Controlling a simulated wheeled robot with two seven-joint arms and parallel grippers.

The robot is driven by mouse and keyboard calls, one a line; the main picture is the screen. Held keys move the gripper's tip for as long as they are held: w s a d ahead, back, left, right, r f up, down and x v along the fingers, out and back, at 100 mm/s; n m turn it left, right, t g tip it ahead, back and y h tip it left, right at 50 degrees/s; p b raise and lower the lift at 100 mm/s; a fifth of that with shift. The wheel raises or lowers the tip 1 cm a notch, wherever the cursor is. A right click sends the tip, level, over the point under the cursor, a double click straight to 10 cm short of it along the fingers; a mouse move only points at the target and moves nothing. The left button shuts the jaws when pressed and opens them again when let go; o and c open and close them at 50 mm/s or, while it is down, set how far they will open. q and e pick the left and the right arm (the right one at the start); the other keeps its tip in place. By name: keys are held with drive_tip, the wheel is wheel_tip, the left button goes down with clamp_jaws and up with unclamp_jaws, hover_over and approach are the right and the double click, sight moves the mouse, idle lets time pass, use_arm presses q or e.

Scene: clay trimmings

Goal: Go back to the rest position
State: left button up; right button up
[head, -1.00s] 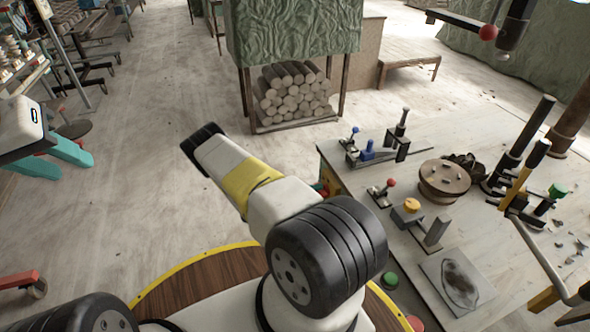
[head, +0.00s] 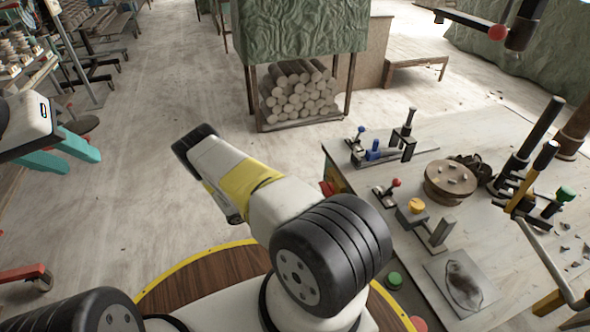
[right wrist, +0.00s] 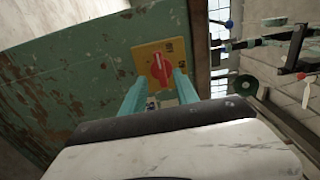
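My left gripper (head: 80,163) is at the left of the head view, its two teal fingers apart with nothing between them. My right arm (head: 250,185) crosses the middle of the head view and hides its own gripper there. In the right wrist view my right gripper (right wrist: 160,77) has its teal fingers apart. A red rotary knob (right wrist: 158,68) on a yellow plate (right wrist: 146,54) shows between and beyond the fingertips. I cannot tell how far it is from them.
A worktable (head: 480,135) with clamps, a round wooden block (head: 448,181) and a dark-marked slab (head: 460,286) stands at the right. Stacked logs (head: 298,90) lie under a covered stand at the back. A rack stands far left. The floor (head: 150,110) between is clear.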

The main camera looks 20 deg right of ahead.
drive_tip(key=shift+w+a, duration=0.1)
drive_tip(key=shift+a, duration=0.65)
drive_tip(key=s+a+r+m+g+y, duration=0.1)
drive_tip(key=a+r+m+y, duration=0.25)
drive_tip(key=r+m, duration=0.45)
drive_tip(key=s+a+r+m+y, duration=0.15)
drive_tip(key=r+m+y, duration=0.35)
drive_tip(key=r, duration=0.6)
drive_tip(key=a+r+m+g+y, duration=0.1)
drive_tip(key=a+r+m+y, duration=0.25)
drive_tip(key=r+m, duration=0.45)
drive_tip(key=s+a+r+m+t+y, duration=0.4)
drive_tip(key=s+r, duration=0.4)
drive_tip(key=r, duration=0.2)
drive_tip(key=s+a+r+m+t+y, duration=0.4)
drive_tip(key=s+a+r+m+t, duration=0.1)
drive_tip(key=r+m, duration=0.4)
wheel_tip(320, 180, up, 2)
drive_tip(key=s+t, duration=0.1)
drive_tip(key=s, duration=0.1)
drive_tip(key=shift+s+a+r, duration=0.2)
drive_tip(key=shift+s+a, duration=0.15)
drive_tip(key=shift+a, duration=0.05)
